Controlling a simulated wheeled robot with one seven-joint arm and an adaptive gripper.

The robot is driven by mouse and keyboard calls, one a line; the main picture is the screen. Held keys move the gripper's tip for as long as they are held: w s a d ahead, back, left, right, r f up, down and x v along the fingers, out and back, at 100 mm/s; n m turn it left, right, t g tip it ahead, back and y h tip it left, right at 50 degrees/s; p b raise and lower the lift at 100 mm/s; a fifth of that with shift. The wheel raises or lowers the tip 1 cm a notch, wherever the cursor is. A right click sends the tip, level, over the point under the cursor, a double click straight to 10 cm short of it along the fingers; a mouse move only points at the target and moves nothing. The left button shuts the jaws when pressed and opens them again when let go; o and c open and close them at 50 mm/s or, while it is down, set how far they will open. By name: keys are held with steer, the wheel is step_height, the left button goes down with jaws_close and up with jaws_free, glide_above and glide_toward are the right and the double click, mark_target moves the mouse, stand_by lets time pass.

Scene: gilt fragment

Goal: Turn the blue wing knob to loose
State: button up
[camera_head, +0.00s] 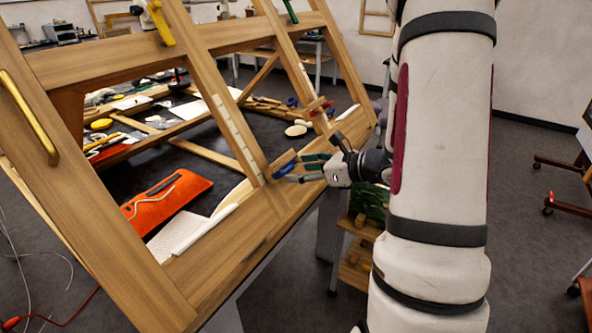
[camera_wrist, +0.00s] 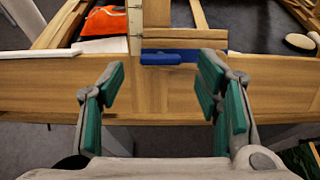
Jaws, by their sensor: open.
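The blue wing knob (camera_wrist: 160,57) lies level on the wooden frame's lower rail, at the foot of an upright, in the wrist view. In the head view the blue knob (camera_head: 285,168) shows just left of my gripper's fingers. My gripper (camera_wrist: 160,90) is open, its green-padded fingers wide apart. The knob appears between and beyond the fingertips, and I see no contact. In the head view my gripper (camera_head: 300,168) is at the lower rail, partly covering the knob area. The knob's mounting is hidden.
The wooden frame (camera_head: 230,250) leans across the view. An orange pouch (camera_head: 168,200) lies behind it. Another blue knob (camera_head: 292,102) and a red part (camera_head: 318,106) sit farther along. A yellow clamp (camera_head: 160,22) is on the upper rail. Pale stones (camera_wrist: 298,41) lie at right.

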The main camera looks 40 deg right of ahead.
mark_target(286, 171)
steer(key=shift+x, duration=1.25)
steer(key=c, duration=1.2)
steer(key=shift+o, duration=0.2)
